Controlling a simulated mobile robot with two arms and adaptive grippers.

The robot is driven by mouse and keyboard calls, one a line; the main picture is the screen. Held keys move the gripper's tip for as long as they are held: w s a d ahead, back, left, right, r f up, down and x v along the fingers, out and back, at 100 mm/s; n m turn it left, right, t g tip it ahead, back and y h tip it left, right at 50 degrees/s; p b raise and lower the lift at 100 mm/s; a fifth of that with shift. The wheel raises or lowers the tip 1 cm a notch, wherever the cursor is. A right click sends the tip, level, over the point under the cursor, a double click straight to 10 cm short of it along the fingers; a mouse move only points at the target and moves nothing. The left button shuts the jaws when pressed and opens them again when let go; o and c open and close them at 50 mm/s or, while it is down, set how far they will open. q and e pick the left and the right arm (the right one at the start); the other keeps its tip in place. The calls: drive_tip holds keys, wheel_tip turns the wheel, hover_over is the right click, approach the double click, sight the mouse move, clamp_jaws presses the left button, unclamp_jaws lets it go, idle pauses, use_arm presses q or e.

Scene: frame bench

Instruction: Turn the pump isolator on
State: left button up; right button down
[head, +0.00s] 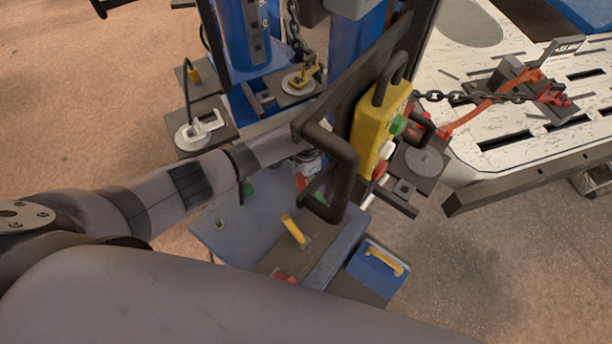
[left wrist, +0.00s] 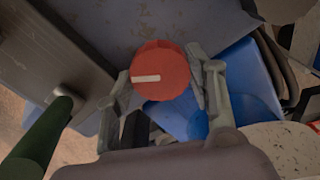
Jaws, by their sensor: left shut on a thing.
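A round red knob with a white pointer line (left wrist: 160,72) sits between the fingers of my left gripper (left wrist: 160,84) in the left wrist view. The pointer line lies nearly level in that picture. The fingers press on the knob from both sides. In the head view my left gripper (head: 310,165) reaches in beside a dark bent handle bar, and a bit of red (head: 300,181) shows at its fingers. The bar and the gripper hide most of the knob there. No label is readable on it. My right gripper is not in view.
A thick dark handle bar (head: 345,160) stands close to my left gripper. A yellow push-button box (head: 370,120) hangs beyond it. Below lie a grey panel with a yellow lever (head: 293,229) and a blue box (head: 378,268). A dark green rod (left wrist: 40,135) shows in the left wrist view.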

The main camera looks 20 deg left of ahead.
sight(306, 180)
use_arm(q)
drive_tip(key=m, duration=0.5)
drive_tip(key=shift+m, duration=0.3)
drive_tip(key=m, duration=0.5)
drive_tip(key=shift+b, duration=0.35)
drive_tip(key=shift+m, duration=0.3)
drive_tip(key=o, duration=1.2)
drive_tip(key=shift+c, duration=0.2)
wheel_tip(306, 180, up, 12)
